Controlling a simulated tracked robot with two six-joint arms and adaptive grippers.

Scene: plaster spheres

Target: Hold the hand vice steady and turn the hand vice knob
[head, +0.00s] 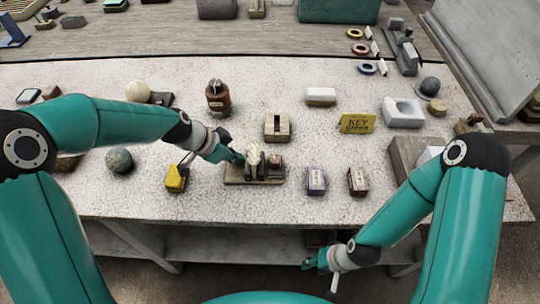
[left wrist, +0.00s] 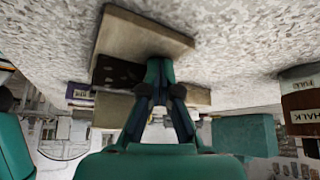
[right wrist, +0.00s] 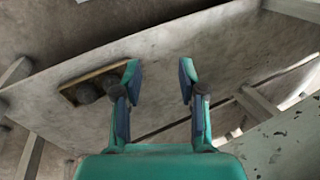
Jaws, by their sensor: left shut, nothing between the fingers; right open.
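The hand vice (head: 254,163) stands on a flat wooden base (head: 238,180) near the front middle of the table. It has a pale upright block and a brownish part at its right; I cannot tell which part is the knob. My left gripper (head: 237,158) is shut and empty at the vice's left side. In the left wrist view its closed fingertips (left wrist: 159,68) overlap the vice (left wrist: 118,72) and its base (left wrist: 140,35); contact is unclear. My right gripper (head: 320,272) is open and empty, in front of the table edge and low. Its spread fingers also show in the right wrist view (right wrist: 158,80).
A yellow block (head: 176,178) stands left of the vice. A purple-sided block (head: 316,181) and a dark one (head: 357,181) stand to the right. A slotted wooden block (head: 277,128) is behind. A lower shelf (right wrist: 210,60) with a small tray (right wrist: 68,94) lies beyond my right gripper.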

